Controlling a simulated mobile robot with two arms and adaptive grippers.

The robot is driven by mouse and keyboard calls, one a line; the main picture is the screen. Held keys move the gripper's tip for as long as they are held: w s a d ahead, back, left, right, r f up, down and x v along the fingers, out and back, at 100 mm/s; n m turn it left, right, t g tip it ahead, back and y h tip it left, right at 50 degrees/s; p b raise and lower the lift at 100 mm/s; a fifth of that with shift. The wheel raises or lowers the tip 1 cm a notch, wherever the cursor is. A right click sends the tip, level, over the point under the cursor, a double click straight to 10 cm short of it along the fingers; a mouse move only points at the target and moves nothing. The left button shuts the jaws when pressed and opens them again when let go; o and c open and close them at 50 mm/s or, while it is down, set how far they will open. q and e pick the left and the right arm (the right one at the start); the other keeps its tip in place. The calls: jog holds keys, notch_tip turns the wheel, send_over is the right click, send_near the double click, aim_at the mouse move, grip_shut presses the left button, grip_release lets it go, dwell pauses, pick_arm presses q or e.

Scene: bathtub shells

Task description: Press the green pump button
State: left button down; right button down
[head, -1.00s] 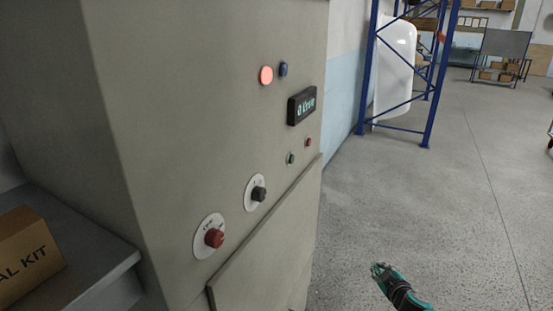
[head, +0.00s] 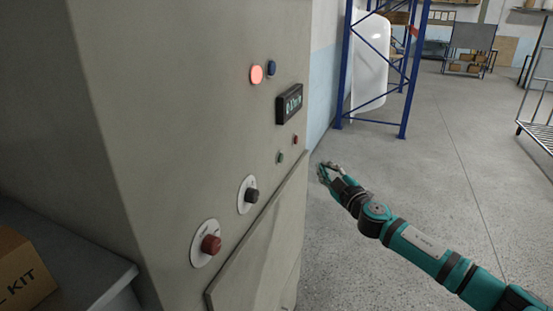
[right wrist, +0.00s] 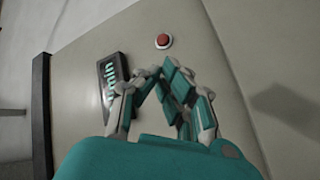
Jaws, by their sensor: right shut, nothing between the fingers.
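The small green button (head: 280,157) is on the grey cabinet's front panel, below the dark display and lower left of a small red button (head: 295,139). My right gripper (head: 321,172) is just right of the cabinet's edge, a little lower than the green button and apart from it in the picture. In the right wrist view, its fingers (right wrist: 158,70) are closed together and empty, pointing at the panel. A red button (right wrist: 163,41) shows beyond the fingertips there. The green button cannot be made out in that view. My left gripper is not in view.
The panel also holds a lit red lamp (head: 256,74), a blue button (head: 271,68), the display (head: 289,103), a black knob (head: 251,195) and a large red knob (head: 211,244). A cardboard box (head: 25,275) stands lower left.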

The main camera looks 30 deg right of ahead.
aim_at(281, 158)
jog(key=shift+w, duration=0.1)
jog(key=w+a+p, duration=0.2)
jog(key=w+a, duration=0.3)
jog(key=w, duration=0.1)
jog(key=shift+w+a, duration=0.25)
jog(key=shift+a, duration=0.05)
jog(key=shift+a, duration=0.1)
dwell(1.6)
jog(key=shift+w+a, duration=0.2)
jog(key=shift+w, duration=0.1)
jog(key=shift+w+a, duration=0.25)
jog(key=shift+w, duration=0.1)
dwell(0.6)
jog(key=shift+s+d, duration=0.1)
jog(key=shift+s, duration=0.05)
dwell(0.3)
jog(key=shift+s+d, duration=0.4)
jog(key=shift+s, duration=0.15)
